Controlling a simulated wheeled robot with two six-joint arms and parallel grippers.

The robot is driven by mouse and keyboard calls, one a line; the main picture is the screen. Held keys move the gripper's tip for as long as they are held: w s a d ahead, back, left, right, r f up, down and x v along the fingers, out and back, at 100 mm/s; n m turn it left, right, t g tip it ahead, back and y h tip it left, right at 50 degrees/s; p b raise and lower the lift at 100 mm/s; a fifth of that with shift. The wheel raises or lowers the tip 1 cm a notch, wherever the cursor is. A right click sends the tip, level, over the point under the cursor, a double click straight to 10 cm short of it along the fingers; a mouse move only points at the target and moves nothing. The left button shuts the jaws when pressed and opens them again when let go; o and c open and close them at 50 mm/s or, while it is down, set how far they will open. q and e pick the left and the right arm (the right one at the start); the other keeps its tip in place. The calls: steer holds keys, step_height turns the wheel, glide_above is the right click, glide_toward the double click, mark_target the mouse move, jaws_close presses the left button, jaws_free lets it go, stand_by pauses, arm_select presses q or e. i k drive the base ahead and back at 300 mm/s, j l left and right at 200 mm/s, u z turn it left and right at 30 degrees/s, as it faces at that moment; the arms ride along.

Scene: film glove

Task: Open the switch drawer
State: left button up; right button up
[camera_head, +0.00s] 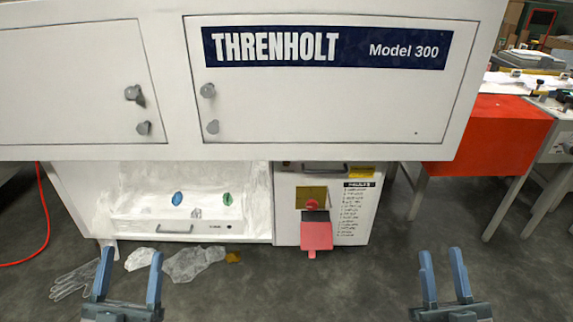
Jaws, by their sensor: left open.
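The white machine has a lower right unit (287,215) with a dark handle (325,168) at its top edge. A red knob (312,205) sits on a yellowish plate on its front, with a red flap (316,235) hanging below. The lower left bay holds a low white front panel (135,226) with a grey handle (175,230). I cannot tell which front is the switch drawer; neither is visibly pulled out. My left gripper (129,265) is open and empty, in front of the left bay. My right gripper (444,265) is open and empty, right of the right unit.
A clear glove (75,280) and crumpled film (190,263) lie on the floor near my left gripper. Blue (177,198) and green (227,198) ovals show in the left bay. The upper cabinet (330,110) overhangs. A red-sided table (490,135) stands right.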

mark_target(345, 192)
steer(key=i+l+z, duration=0.25)
steer(key=i, duration=0.2)
steer(key=i+l+z, duration=0.3)
steer(key=i, duration=0.2)
steer(key=j, duration=0.1)
